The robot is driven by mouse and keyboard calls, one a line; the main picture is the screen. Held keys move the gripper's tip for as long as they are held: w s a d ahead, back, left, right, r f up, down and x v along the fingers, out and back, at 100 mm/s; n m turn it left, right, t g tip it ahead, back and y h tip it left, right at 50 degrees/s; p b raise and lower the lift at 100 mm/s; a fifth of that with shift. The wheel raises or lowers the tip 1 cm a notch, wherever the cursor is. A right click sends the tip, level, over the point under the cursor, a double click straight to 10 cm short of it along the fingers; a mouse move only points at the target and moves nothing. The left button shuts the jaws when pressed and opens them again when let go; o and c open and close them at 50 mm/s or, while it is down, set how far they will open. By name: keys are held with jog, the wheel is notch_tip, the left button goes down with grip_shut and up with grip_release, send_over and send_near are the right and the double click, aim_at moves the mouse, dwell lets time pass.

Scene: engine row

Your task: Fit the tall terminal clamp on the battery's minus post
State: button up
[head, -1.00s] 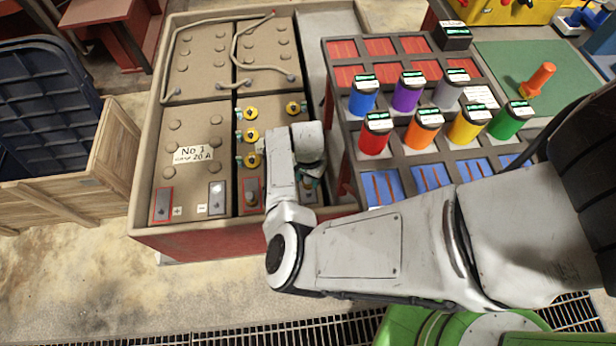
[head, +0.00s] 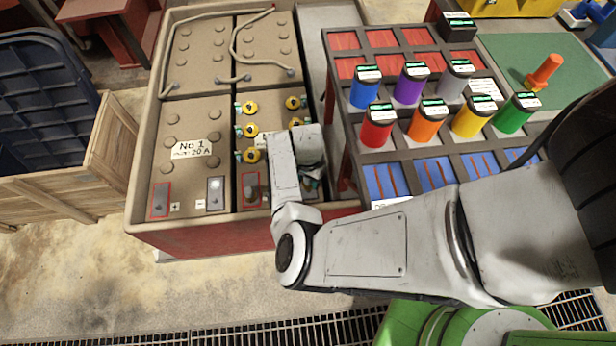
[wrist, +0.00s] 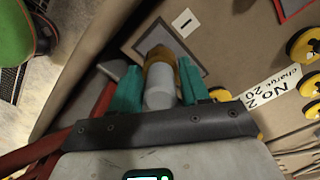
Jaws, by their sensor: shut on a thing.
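My gripper (wrist: 161,92) is shut on the tall terminal clamp (wrist: 188,78), seen in the wrist view as a brass-brown body behind a pale grey cylinder between the teal fingers. Beyond it is battery No 2's minus plate (wrist: 197,60), a grey-framed square beside a "-" label.
The red-framed plus post (head: 251,190) is left of my gripper. Yellow caps with teal clips (head: 251,131) stand on battery No 2 behind it. Battery No 1 (head: 190,130) is further left. A rack with coloured canisters (head: 376,127) stands close on the right.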

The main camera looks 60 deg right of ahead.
jog(key=shift+f+b, duration=1.05)
jog(key=shift+f, duration=0.8)
jog(key=shift+f, duration=0.1)
jog(key=o, duration=1.3)
jog(key=shift+c, duration=0.2)
notch_tip(320, 180, up, 11)
jog(key=p, duration=0.3)
jog(key=shift+f, duration=0.1)
